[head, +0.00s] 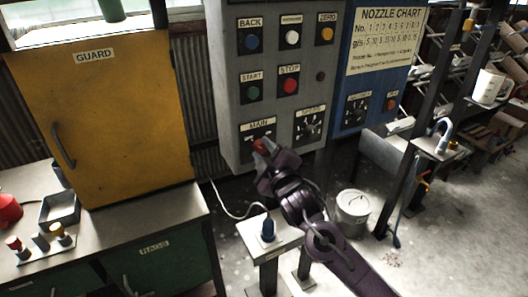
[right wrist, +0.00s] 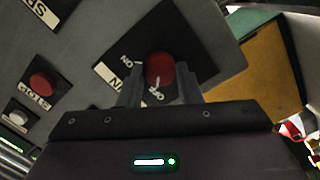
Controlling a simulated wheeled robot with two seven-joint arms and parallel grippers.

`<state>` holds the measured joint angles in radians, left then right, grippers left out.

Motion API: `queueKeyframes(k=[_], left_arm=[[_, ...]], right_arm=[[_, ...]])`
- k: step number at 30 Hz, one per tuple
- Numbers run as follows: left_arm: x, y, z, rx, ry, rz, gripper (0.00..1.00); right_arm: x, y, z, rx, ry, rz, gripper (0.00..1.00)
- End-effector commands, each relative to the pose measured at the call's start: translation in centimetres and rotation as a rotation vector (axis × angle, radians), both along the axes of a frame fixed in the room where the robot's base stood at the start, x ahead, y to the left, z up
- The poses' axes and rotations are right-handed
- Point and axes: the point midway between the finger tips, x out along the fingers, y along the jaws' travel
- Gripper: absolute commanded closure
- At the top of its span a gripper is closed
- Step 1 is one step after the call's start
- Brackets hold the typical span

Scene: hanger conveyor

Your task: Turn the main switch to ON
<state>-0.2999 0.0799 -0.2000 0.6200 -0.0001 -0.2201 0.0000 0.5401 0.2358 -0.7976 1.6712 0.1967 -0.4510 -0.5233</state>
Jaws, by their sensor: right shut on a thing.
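The main switch is a red knob (head: 260,145) on a dark plate under the MAIN label (head: 258,126), low on the grey control panel. In the right wrist view the red knob (right wrist: 160,68) sits between my fingertips, with ON and OFF marks on the plate (right wrist: 195,45) beside it. Which mark the knob points to I cannot tell. My right gripper (head: 264,156) is shut on the knob; it also shows in the right wrist view (right wrist: 159,85). My left gripper is not in view.
The grey panel (head: 270,68) also carries several buttons and a second rotary dial (head: 309,124) just right of the main switch. A yellow guard (head: 110,110) stands left on a bench. A blue panel (head: 385,85) is to the right. A bucket (head: 352,207) stands on the floor.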

Motion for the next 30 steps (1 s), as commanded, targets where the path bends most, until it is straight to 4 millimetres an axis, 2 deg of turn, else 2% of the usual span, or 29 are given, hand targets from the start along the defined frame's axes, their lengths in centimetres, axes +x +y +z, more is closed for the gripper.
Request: queueKeyframes(k=[11,30], left_arm=[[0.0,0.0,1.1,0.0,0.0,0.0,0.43],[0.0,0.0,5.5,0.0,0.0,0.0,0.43]], right_arm=[[0.0,0.0,0.2,0.108,0.069,-0.001,0.91],[0.1,-0.1,0.4,0.605,0.375,-0.003,0.91]])
